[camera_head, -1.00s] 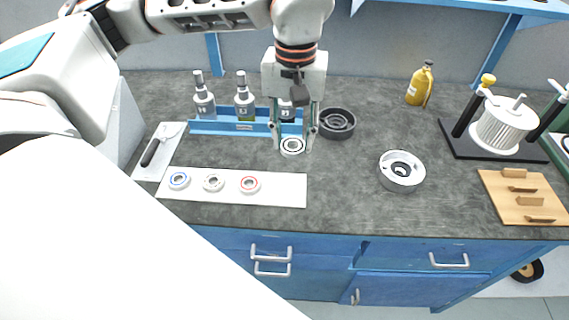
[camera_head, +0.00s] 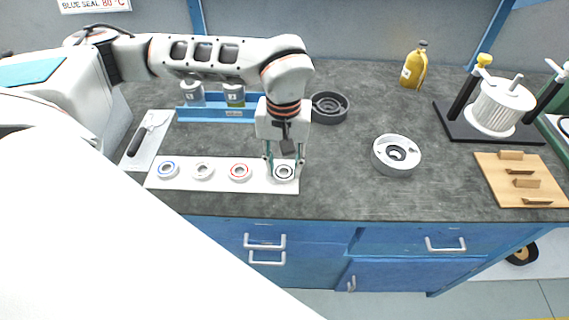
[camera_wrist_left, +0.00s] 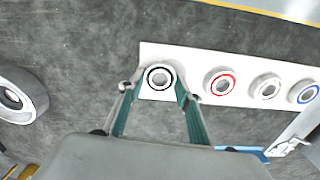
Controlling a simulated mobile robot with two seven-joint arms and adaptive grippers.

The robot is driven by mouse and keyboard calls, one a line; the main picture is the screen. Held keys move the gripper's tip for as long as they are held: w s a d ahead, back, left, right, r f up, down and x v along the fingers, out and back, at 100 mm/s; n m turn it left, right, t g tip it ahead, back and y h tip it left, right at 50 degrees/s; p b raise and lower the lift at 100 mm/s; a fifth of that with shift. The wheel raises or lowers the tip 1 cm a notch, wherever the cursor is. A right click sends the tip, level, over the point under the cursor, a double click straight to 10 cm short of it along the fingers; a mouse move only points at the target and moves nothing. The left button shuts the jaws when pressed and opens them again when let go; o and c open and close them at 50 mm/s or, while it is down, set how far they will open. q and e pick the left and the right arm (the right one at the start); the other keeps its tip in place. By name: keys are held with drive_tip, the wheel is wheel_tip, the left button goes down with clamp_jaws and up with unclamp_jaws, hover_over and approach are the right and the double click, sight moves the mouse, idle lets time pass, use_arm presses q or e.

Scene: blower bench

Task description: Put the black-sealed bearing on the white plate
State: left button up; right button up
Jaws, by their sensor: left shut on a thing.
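The black-sealed bearing (camera_head: 284,172) is at the right end of the white plate (camera_head: 222,184). It is between the fingertips of my left gripper (camera_head: 284,170), which is shut on it. In the left wrist view the bearing (camera_wrist_left: 159,77) shows its black ring between the fingertips, over the end of the white plate (camera_wrist_left: 192,57). I cannot tell whether it touches the plate. A red-ringed bearing (camera_head: 240,172), a plain grey bearing (camera_head: 203,171) and a blue-ringed bearing (camera_head: 168,170) sit in a row on the plate. My right gripper is not in view.
A round metal housing (camera_head: 396,155) stands to the right, with clear bench between it and the plate. A dark ring-shaped part (camera_head: 329,107) and a blue bottle rack (camera_head: 222,114) are behind. A wooden board (camera_head: 519,181) lies far right.

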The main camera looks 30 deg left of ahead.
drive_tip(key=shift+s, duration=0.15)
use_arm(q)
drive_tip(key=o, duration=1.1)
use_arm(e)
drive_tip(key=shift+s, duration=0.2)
use_arm(q)
drive_tip(key=shift+r, duration=0.1)
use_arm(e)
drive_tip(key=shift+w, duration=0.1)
use_arm(q)
drive_tip(key=shift+r, duration=0.35)
drive_tip(key=shift+r+p, duration=0.8)
drive_tip(key=shift+r, duration=4.9)
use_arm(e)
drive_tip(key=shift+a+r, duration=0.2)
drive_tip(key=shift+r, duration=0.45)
